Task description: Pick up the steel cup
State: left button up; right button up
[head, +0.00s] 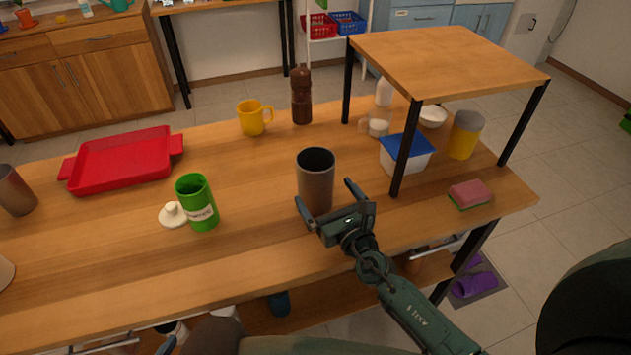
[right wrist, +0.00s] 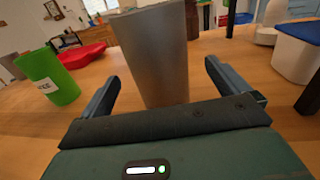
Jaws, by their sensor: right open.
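The steel cup (head: 315,180) is a tall grey cylinder standing upright on the wooden table near its front edge. My right gripper (head: 326,203) is open at the cup's near side, with one finger toward each side of it. In the right wrist view, the cup (right wrist: 153,55) rises upright between and just beyond the two open fingers (right wrist: 158,85). I cannot tell whether either finger touches it. My left gripper is not in view. Another grey metal cylinder (head: 14,190) stands at the table's left edge.
A green canister (head: 197,203) with a white lid (head: 173,214) beside it stands left of the cup. A red tray (head: 122,160), yellow mug (head: 251,119) and brown grinder (head: 301,97) are farther back. A raised wooden shelf (head: 445,60) with black legs stands at right, over several containers.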

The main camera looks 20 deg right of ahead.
jog(key=w, duration=0.2)
jog(key=w+a, duration=0.1)
jog(key=w, duration=0.2)
jog(key=shift+w, duration=0.15)
jog(key=shift+r, duration=0.1)
jog(key=c, duration=1.2)
